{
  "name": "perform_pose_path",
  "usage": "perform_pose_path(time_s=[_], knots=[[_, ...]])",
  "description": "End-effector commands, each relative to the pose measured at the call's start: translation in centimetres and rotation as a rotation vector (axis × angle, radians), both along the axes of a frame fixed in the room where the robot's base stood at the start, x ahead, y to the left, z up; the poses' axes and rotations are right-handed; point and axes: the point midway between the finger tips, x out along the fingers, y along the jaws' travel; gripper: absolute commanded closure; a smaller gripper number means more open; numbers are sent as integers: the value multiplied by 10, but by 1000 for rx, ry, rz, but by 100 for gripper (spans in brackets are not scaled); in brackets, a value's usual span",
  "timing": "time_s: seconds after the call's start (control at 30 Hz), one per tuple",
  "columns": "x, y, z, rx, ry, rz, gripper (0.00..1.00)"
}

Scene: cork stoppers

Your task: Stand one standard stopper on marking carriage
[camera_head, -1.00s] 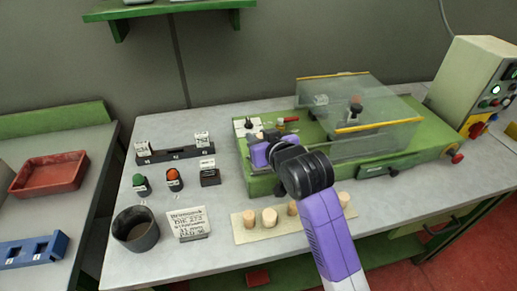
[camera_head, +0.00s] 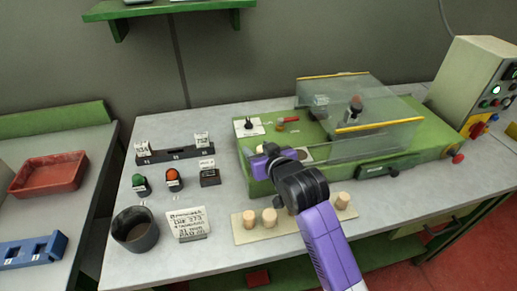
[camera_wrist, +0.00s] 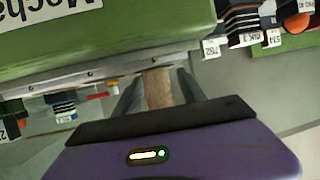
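My gripper (camera_head: 264,162) is above the left front part of the green marking machine (camera_head: 262,186); its fingertips are hidden in the head view. In the wrist view, a tan cork stopper (camera_wrist: 158,90) is between the two dark fingers of my gripper (camera_wrist: 160,84), which appear closed on it. Other stoppers stand on a pale board at the front of the bench, among them one at the left end (camera_head: 249,220) and one at the right (camera_head: 343,200). A pale pad (camera_head: 304,155), perhaps the marking carriage, shows partly behind my wrist.
A clear guard (camera_head: 375,118) with yellow edges covers the machine's right part. A red-handled lever (camera_head: 288,120) is on its top. A dark cup (camera_head: 134,230), a written card (camera_head: 188,223) and inked stamps (camera_head: 173,178) stand to the left. A control box (camera_head: 470,85) is at right.

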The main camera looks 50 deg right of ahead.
Motion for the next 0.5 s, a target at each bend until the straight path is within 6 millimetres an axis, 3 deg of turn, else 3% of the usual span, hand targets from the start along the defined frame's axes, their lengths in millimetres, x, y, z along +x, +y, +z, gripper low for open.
perform_pose_path(time_s=[0.27,0.5], knots=[[-2,1,4,0,0,0,52],[-35,16,18,0,0,0,52]])
